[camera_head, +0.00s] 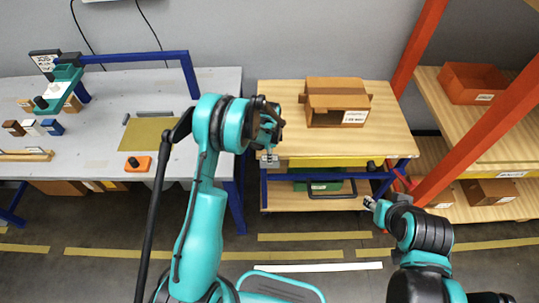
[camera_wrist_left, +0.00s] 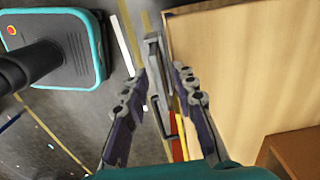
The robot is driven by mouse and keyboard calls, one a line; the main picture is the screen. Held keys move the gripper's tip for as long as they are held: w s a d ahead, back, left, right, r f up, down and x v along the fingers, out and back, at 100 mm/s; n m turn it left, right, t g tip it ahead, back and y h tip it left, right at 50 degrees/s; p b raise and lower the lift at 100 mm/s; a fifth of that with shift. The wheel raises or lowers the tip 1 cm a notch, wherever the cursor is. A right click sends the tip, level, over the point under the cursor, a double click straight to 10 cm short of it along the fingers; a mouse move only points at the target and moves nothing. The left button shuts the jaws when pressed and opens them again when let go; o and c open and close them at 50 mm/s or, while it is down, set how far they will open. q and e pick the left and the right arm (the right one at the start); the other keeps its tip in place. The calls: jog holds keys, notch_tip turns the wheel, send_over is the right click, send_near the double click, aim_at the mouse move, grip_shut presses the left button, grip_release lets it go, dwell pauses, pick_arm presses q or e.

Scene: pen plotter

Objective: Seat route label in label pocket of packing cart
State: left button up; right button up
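The packing cart (camera_head: 390,130) has a wooden top and a blue frame; its top also fills the right of the left wrist view (camera_wrist_left: 230,70). A small grey holder, apparently the label pocket (camera_head: 268,161), sits at the cart's front left corner. It shows as a narrow grey frame (camera_wrist_left: 153,60) in the left wrist view. My left gripper (camera_head: 270,138) is above that corner, its fingers apart on either side of the grey frame in the wrist picture. I cannot make out a separate route label. My right gripper (camera_head: 370,203) is low, right of the cart's front, too small to read.
An open cardboard box (camera_head: 335,100) stands on the cart top. A grey workbench (camera_head: 100,85) with a plotter-like device and small boxes is at left. Orange-posted shelves (camera_head: 470,150) with bins stand at right. Taped floor (camera_head: 310,237) lies in front of the cart.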

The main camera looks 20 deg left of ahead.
pick_arm(q)
jog(key=shift+r+p, duration=0.35)
jog(key=shift+r, duration=0.25)
jog(key=s+r+n+t+p, duration=0.1)
jog(key=s+r+n+p, duration=0.15)
jog(key=r, duration=1.65)
jog(key=s+r+n+t, duration=0.2)
jog(key=s+r+n, duration=0.2)
jog(key=s+r, duration=0.4)
jog(key=s+r+n+t, duration=0.2)
jog(key=s+n+t, duration=0.2)
jog(key=s+n, duration=0.4)
jog(key=s, duration=0.7)
jog(key=shift+s+r, duration=0.15)
